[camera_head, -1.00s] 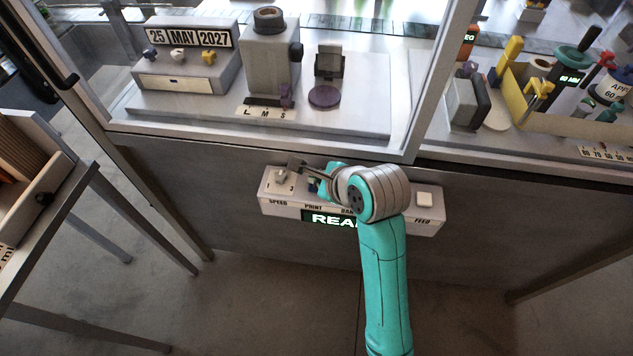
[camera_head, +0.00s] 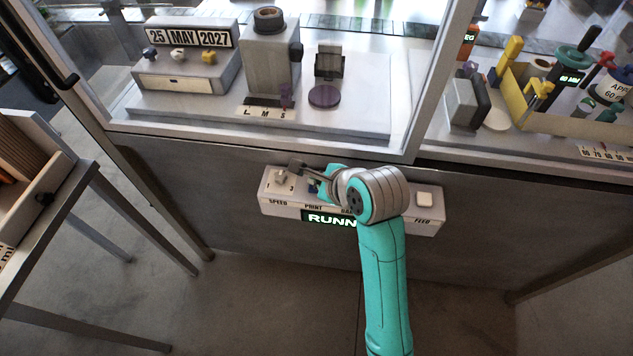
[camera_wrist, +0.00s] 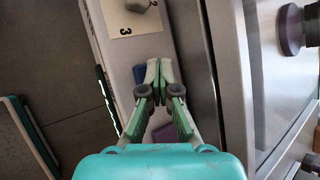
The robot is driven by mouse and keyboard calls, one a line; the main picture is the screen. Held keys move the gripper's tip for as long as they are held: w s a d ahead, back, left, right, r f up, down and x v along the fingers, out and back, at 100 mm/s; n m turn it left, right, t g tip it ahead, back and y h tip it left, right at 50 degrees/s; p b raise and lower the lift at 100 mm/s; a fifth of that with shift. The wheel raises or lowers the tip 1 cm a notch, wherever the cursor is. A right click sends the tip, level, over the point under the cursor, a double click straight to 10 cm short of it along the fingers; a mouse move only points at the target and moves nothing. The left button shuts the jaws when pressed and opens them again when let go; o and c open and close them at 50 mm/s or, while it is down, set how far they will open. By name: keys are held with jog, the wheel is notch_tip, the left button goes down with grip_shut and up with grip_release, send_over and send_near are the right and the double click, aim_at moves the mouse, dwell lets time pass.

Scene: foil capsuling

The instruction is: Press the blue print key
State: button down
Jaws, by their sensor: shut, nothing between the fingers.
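The control panel (camera_head: 432,220) is a pale box on the front of the bench, with the labels SPEED, PRINT, a partly hidden one, and FEED. Its display (camera_head: 330,219) shows green letters "RUNN", the rest hidden behind my arm. The blue print key (camera_wrist: 139,74) shows at the left of my fingertips in the wrist view, partly covered by them. My gripper (camera_wrist: 152,76) is shut and empty, its tips at the key. I cannot tell from the picture whether the tips still touch it. In the head view my arm hides much of the panel.
A speed knob (camera_head: 281,177) sits at the panel's left end and a white feed key (camera_head: 424,199) at its right. A purple key (camera_wrist: 165,133) lies under my fingers. Above the panel, the glazed frame (camera_head: 270,145) edges the bench.

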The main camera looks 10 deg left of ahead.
jog(key=shift+r, duration=0.85)
jog(key=shift+r, duration=0.15)
jog(key=shift+r, duration=2.4)
jog(key=shift+d, duration=0.1)
